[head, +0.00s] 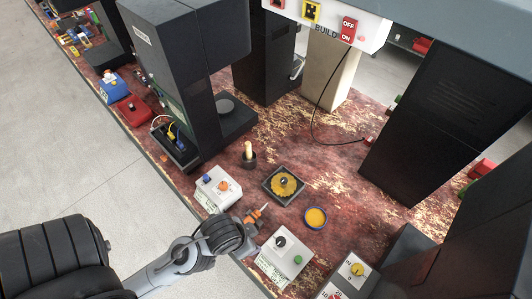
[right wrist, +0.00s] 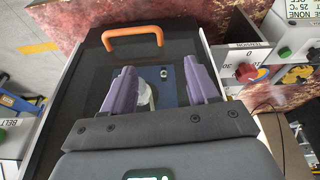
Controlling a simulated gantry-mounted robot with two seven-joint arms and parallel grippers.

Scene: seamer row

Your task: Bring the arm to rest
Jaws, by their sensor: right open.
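My right gripper (right wrist: 161,88) shows in the right wrist view. Its two purple fingers are apart, with nothing clasped between them. They are in front of a dark, glossy panel (right wrist: 75,100) with an orange handle (right wrist: 133,40) near its top edge. A whitish piece and a blue patch (right wrist: 170,95) show between and behind the fingers; I cannot tell whether a finger touches them. In the head view one arm of mine comes in from the lower left and ends in a dark round joint. I cannot make out gripper fingers there.
In the head view, control boxes (head: 285,258) line the bench's near edge. A pestle and mortar (head: 248,157), a square black tray (head: 268,186) and a blue-rimmed yellow dish (head: 316,218) stand behind. Dark machine columns (head: 160,50) rise around them. A red knob (right wrist: 246,73) flanks the panel.

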